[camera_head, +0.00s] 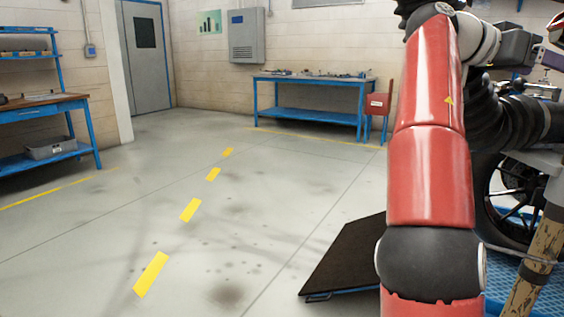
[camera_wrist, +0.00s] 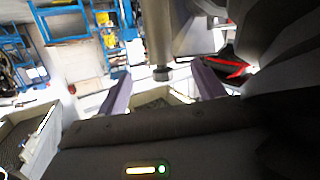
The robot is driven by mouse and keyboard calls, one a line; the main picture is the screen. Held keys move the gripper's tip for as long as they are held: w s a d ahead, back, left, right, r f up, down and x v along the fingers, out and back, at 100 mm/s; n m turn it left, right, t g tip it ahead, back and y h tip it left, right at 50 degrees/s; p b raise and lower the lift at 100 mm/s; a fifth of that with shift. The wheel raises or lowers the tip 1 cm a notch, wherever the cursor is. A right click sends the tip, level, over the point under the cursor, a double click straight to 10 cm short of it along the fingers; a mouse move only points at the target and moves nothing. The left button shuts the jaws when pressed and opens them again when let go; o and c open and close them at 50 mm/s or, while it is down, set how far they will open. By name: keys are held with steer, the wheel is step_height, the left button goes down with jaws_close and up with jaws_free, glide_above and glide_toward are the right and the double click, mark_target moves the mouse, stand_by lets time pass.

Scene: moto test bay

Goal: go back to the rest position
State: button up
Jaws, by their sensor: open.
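My gripper (camera_wrist: 161,76) shows in the wrist view with its two purple-grey fingers spread apart. It is open, with nothing clamped between the fingers. A pale cylindrical part (camera_wrist: 160,40) hangs down in the picture between and beyond the fingertips; I cannot tell whether it touches them. In the head view my red arm stands tall at the right and bends at the top toward the right edge. The fingertips are not clear there.
A motorcycle wheel (camera_head: 507,190) stands at the right behind my arm, near a worn wooden post (camera_head: 535,258). A dark low platform (camera_head: 345,256) lies beside my arm. A blue workbench (camera_head: 312,78) stands at the back, blue shelving (camera_head: 45,103) at the left. The middle floor is clear.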

steer(key=s+f+n+t+y, duration=0.35)
steer(key=f+n+y, duration=0.35)
steer(key=f, duration=0.9)
steer(key=s+a+f+n+t+y, duration=0.1)
steer(key=s+a+f+n+y, duration=0.1)
steer(key=s+a+f, duration=0.3)
steer(key=s+a+f+n+y, duration=0.3)
steer(key=s+a+f+n, duration=0.1)
steer(key=a+f, duration=0.8)
steer(key=s+a+f+n+t+y, duration=0.1)
steer(key=s+a+f+n+y, duration=0.2)
steer(key=s+a+f, duration=0.4)
steer(key=a+f+n+p, duration=0.1)
steer(key=a, duration=0.4)
steer(key=shift+f+t, duration=0.3)
steer(key=shift+t, duration=0.05)
